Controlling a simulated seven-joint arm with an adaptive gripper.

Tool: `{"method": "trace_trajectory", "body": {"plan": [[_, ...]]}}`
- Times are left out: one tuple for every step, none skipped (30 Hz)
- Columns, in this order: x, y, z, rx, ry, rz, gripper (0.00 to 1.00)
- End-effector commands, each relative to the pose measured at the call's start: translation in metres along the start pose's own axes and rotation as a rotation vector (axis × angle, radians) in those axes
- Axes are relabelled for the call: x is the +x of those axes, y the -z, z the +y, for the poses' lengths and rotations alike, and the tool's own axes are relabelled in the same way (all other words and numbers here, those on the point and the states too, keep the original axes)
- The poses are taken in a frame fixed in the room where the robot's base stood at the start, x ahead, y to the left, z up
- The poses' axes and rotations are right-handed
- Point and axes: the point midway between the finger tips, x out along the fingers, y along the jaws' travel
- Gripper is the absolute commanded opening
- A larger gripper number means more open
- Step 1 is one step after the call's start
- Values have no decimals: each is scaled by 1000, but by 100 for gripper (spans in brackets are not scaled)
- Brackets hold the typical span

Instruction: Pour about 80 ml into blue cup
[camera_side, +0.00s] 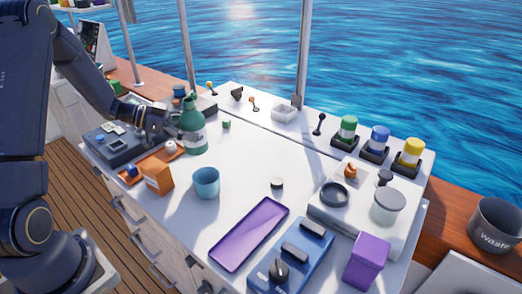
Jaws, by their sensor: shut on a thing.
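I cannot tell whether the bottle's base touches the surface. The light blue cup (206,184) stands upright on the worktop, in front of the bottle and a little to its right. The two are apart. The cup's contents cannot be made out.
An orange box (158,178) stands left of the cup, by an orange tray (137,171). A purple tray (250,234) lies to the cup's right. A small green thing (226,124) is right of the bottle. The middle of the worktop (265,148) is mostly clear.

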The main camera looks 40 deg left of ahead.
Motion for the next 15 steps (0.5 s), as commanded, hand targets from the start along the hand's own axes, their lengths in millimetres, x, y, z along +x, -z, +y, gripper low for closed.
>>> {"method": "trace_trajectory", "body": {"plan": [[5, -12, 1, -6, -2, 1, 22], [8, -20, 0, -7, -2, 2, 22], [12, -29, 0, -6, -1, 2, 22], [14, -34, 1, -5, -1, 2, 22], [16, -39, 1, -5, -1, 2, 22], [19, -44, 0, -2, -1, 2, 22], [20, -48, 0, -2, -1, 2, 22], [21, -50, 0, -2, 0, 1, 22], [22, -53, 0, 0, 1, 1, 22], [23, -54, 0, 0, 1, 2, 22], [23, -56, 0, 1, 1, 1, 22], [24, -56, 0, 1, 1, 1, 22], [24, -56, 0, 1, 1, 1, 22], [24, -56, 0, 2, 1, 1, 22], [24, -56, 0, 2, 2, 1, 22]]}}
